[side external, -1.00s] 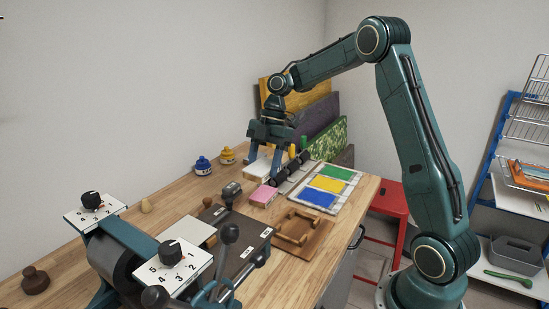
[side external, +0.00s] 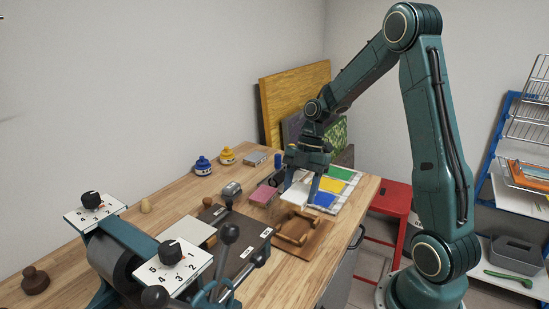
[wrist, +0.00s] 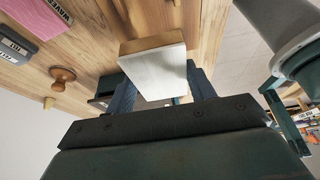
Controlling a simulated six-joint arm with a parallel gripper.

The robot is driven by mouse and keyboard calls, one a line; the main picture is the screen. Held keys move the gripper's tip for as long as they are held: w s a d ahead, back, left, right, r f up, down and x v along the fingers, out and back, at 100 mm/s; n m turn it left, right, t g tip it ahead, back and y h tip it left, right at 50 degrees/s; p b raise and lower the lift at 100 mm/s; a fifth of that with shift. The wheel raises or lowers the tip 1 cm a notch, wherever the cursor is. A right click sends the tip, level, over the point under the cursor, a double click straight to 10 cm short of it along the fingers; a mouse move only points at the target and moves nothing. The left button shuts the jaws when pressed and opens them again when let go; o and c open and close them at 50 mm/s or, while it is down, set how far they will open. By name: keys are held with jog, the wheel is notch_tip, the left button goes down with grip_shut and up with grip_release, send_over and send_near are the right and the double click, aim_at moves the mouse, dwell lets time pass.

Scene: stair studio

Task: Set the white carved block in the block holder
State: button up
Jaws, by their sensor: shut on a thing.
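The white carved block (wrist: 155,72) is between the fingers of my gripper in the wrist view; its pale face and a bare wooden side show. No carving can be made out. In the side external view my gripper (side external: 302,197) is shut on the white carved block (side external: 296,196), held pointing down just behind the block holder. The block holder (side external: 291,239) is a brown wooden base with raised rounded rails on the bench. It looks empty. Whether the block clears the surface below cannot be told.
A white tray with green, yellow and blue pads (side external: 325,199) lies behind my gripper. A pink block (side external: 263,195) is to its left, also in the wrist view (wrist: 33,18). A dark press bed with levers (side external: 238,240) stands left of the holder. A red stool (side external: 392,196) is beyond the bench.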

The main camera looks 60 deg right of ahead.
jog(key=shift+f, duration=0.15)
send_over(296, 231)
jog(key=d, duration=0.1)
jog(key=shift+w+d+f, duration=0.1)
jog(key=shift+f, duration=1.65)
jog(key=shift+d+f, duration=0.1)
jog(key=shift+f, duration=1.65)
jog(key=shift+f, duration=1.25)
dwell(0.3)
jog(key=o, duration=1.1)
jog(key=shift+r, duration=0.15)
jog(key=shift+r, duration=3.85)
